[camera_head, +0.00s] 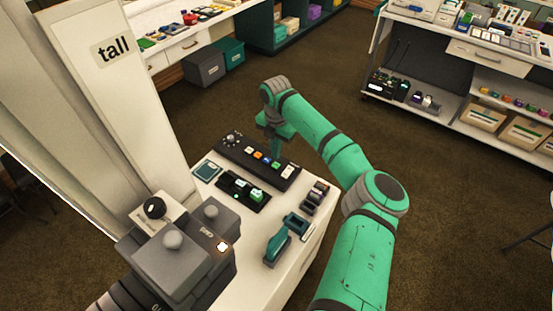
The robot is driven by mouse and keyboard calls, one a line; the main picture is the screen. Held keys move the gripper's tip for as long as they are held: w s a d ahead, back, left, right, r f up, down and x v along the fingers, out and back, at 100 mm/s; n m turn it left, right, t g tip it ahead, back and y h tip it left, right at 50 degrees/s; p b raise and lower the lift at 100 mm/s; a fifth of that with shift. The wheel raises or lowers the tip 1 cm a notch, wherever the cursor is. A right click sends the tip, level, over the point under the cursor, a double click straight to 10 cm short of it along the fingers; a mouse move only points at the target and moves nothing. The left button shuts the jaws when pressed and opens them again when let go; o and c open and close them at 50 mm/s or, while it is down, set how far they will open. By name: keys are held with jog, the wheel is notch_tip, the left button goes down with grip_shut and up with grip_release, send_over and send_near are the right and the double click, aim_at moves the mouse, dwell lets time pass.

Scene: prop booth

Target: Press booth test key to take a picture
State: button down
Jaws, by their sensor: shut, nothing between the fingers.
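A long black control panel (262,162) lies on the white cabinet top, with a knob at its left end and a row of coloured and white keys. Its labels are too small to read, so I cannot tell which key is the booth test key. A grey camera-like device (172,262) with a glowing orange-white button (222,246) stands at the lower left.
A smaller black box (236,195) with a green light sits in front of the panel. A teal stapler-like item (277,246) and small dark blocks (316,195) lie nearby. A tall white panel (118,90) marked "tall" rises at left. Shelves (465,110) stand beyond open floor.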

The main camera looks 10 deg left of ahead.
notch_tip(320, 180, up, 9)
jog(key=shift+f, duration=0.15)
dwell(0.9)
